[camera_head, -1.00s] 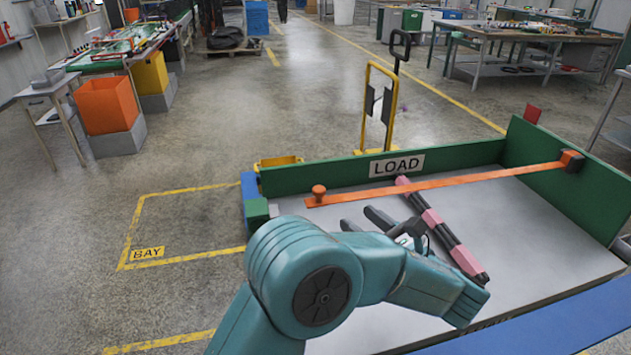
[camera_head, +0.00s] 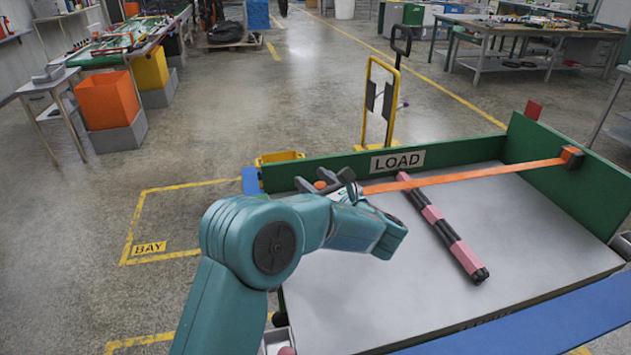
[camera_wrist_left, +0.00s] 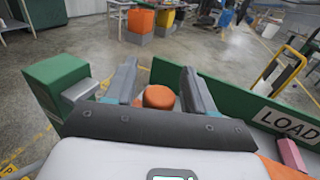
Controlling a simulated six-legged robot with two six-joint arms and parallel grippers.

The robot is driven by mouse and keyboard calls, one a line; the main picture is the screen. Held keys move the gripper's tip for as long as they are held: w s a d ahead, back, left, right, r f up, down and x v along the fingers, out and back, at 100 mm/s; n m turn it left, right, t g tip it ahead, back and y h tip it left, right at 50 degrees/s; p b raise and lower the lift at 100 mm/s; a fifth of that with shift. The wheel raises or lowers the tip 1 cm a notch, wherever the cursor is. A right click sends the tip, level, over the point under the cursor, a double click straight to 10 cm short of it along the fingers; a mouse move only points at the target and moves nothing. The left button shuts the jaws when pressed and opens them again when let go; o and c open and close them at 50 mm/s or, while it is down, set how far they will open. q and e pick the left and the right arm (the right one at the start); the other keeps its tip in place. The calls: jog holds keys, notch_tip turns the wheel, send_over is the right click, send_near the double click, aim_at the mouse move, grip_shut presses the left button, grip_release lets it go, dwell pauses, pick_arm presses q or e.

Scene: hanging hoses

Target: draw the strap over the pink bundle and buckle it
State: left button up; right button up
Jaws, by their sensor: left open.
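The orange strap (camera_head: 460,178) runs from an orange-and-dark holder (camera_head: 572,157) on the right green board to an orange knob (camera_head: 326,176) at the far left of the load bed. The bundle (camera_head: 441,227), banded pink and black, lies on the bed, its far end by the strap. My left gripper (camera_head: 322,182) is open, with the knob between its fingers. In the left wrist view the knob (camera_wrist_left: 158,97) shows between my open left gripper's fingers (camera_wrist_left: 160,80); contact cannot be told. A pink bundle end (camera_wrist_left: 291,155) is at right. My right gripper is not in view.
A green wall (camera_head: 470,153) with a LOAD sign (camera_head: 397,162) closes the bed's far side. The grey bed (camera_head: 530,250) is clear right of the bundle. A blue rail (camera_head: 560,312) runs along the front. A yellow hand truck (camera_head: 378,105) stands behind.

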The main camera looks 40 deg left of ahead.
pick_arm(q)
jog(key=shift+s, duration=0.1)
jog(key=shift+c, duration=1.2)
grip_shut()
jog(key=s+a+b, duration=0.1)
jog(key=s+a, duration=0.5)
jog(key=shift+s+r+b, duration=0.2)
jog(key=shift+s+b, duration=0.15)
jog(key=shift+s, duration=0.05)
